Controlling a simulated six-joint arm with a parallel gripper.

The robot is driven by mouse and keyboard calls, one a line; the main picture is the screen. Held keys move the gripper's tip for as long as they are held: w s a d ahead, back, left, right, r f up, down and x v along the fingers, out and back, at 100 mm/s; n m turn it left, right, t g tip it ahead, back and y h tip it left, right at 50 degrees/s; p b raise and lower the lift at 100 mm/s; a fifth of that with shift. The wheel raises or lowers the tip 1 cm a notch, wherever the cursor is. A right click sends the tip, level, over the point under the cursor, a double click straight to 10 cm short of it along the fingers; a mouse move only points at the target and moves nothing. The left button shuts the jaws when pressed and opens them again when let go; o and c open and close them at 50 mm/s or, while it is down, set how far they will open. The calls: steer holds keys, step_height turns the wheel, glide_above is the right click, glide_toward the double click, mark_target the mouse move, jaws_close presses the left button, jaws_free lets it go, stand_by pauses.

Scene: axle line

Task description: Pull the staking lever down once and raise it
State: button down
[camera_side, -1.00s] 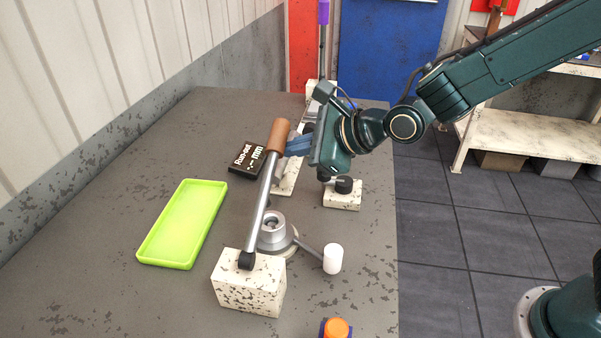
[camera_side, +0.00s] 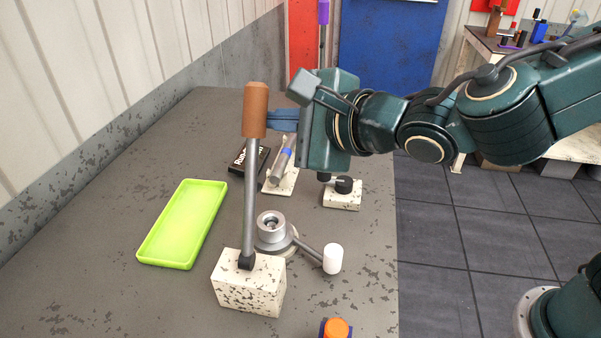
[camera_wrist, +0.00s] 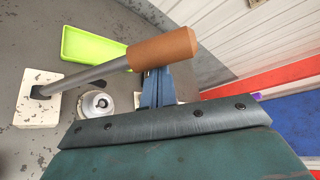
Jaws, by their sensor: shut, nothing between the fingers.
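The staking lever (camera_side: 250,190) is a grey metal rod with a brown grip (camera_side: 255,110) at its top, pivoted on a speckled cream block (camera_side: 248,284). It stands nearly upright in the side view. My gripper (camera_side: 272,121) has its blue fingers shut at the right side of the brown grip, touching or very close to it, with nothing between them. In the wrist view the fingers (camera_wrist: 155,85) end at the underside of the brown grip (camera_wrist: 163,49). The finger tips are partly hidden by the grip.
A round metal fixture (camera_side: 271,228) with a white-knobbed handle (camera_side: 333,259) sits beside the block. A green tray (camera_side: 183,224) lies to the left. A black sign (camera_side: 243,158), a cream stand with a black knob (camera_side: 343,193) and an orange knob (camera_side: 337,327) are nearby.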

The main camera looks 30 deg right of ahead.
steer(key=shift+s+a+r, duration=0.45)
steer(key=shift+s+a, duration=0.4)
steer(key=shift+s+a+r, duration=0.45)
steer(key=shift+s+a, duration=0.35)
steer(key=shift+a, duration=0.05)
steer(key=shift+r, duration=0.1)
step_height(320, 180, up, 20)
steer(key=shift+w, duration=0.1)
stand_by(0.3)
steer(key=w+a+f+n+g+y, duration=0.3)
steer(key=w+a+n+g+y, duration=0.15)
steer(key=n, duration=0.55)
steer(key=d+f+n+g, duration=0.1)
steer(key=d+n, duration=0.1)
steer(key=n, duration=0.1)
steer(key=d+f+n+g, duration=0.1)
steer(key=n+g, duration=0.1)
steer(key=n, duration=0.2)
steer(key=d+f+n+g, duration=0.2)
steer(key=n, duration=0.2)
steer(key=shift+w+d+f, duration=0.1)
steer(key=shift+w+d, duration=0.15)
steer(key=shift+d, duration=0.05)
steer(key=s+d+f+n+g, duration=0.2)
steer(key=d+f+n+g, duration=0.1)
steer(key=d+n, duration=0.4)
steer(key=shift+d+h, duration=0.35)
steer(key=shift+d, duration=0.7)
